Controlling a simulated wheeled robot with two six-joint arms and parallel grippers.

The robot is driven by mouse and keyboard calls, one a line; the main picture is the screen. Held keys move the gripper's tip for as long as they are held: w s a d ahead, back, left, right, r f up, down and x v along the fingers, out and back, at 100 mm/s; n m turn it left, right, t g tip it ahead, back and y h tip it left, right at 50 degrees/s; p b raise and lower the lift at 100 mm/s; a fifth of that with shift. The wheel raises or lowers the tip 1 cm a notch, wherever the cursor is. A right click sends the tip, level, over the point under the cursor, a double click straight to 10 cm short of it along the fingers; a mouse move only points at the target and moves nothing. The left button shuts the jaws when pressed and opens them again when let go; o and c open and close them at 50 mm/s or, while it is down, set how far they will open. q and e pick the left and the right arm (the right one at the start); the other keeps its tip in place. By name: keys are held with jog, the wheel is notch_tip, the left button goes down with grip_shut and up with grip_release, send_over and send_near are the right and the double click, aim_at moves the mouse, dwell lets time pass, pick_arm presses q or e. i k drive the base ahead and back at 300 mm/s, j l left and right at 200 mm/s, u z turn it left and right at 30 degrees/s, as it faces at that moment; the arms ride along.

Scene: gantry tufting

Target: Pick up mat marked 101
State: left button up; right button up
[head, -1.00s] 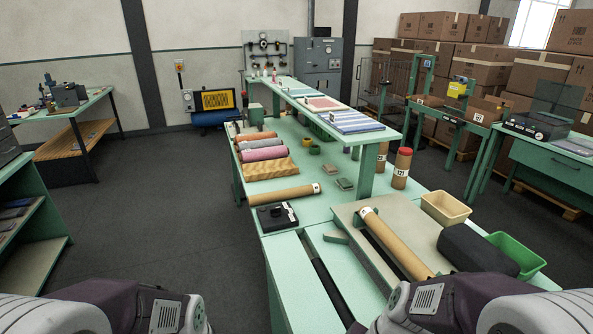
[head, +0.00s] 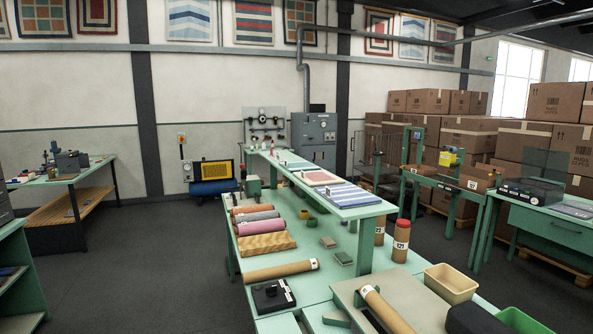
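No label reading 101 can be made out, so I cannot tell which mat carries it. Rolled mats lie on the green table: an orange roll (head: 252,207), a grey roll (head: 255,217), a pink roll (head: 261,227) and a tan wavy-patterned roll (head: 266,244). On the raised shelf lie a blue-and-white striped mat (head: 350,196) and a reddish mat (head: 318,178), both flat. Several more mats hang on the back wall. Neither of my grippers is in view.
An upright tube marked 121 (head: 401,243) stands near a cream bin (head: 451,282). Stacked boxes (head: 480,133) fill the back right. Dark floor (head: 150,270) is open on the left.

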aim_at(303, 165)
jog(key=k+j, duration=0.1)
jog(key=j, duration=0.2)
jog(key=k+j, duration=0.1)
jog(key=j, duration=0.2)
jog(key=j+z, duration=0.25)
jog(key=j, duration=0.75)
jog(key=j+z, duration=0.25)
jog(key=j, duration=0.75)
jog(key=i+j+z, duration=0.2)
jog(key=i+j, duration=0.2)
jog(key=j, duration=0.2)
jog(key=i+j+z, duration=0.1)
jog(key=j, duration=0.25)
jog(key=i+j+z, duration=0.1)
jog(key=i+j, duration=0.2)
jog(key=i+j+z, duration=0.1)
jog(key=j, duration=0.3)
jog(key=i+j+z, duration=0.1)
jog(key=i+j, duration=0.15)
jog(key=j, duration=0.15)
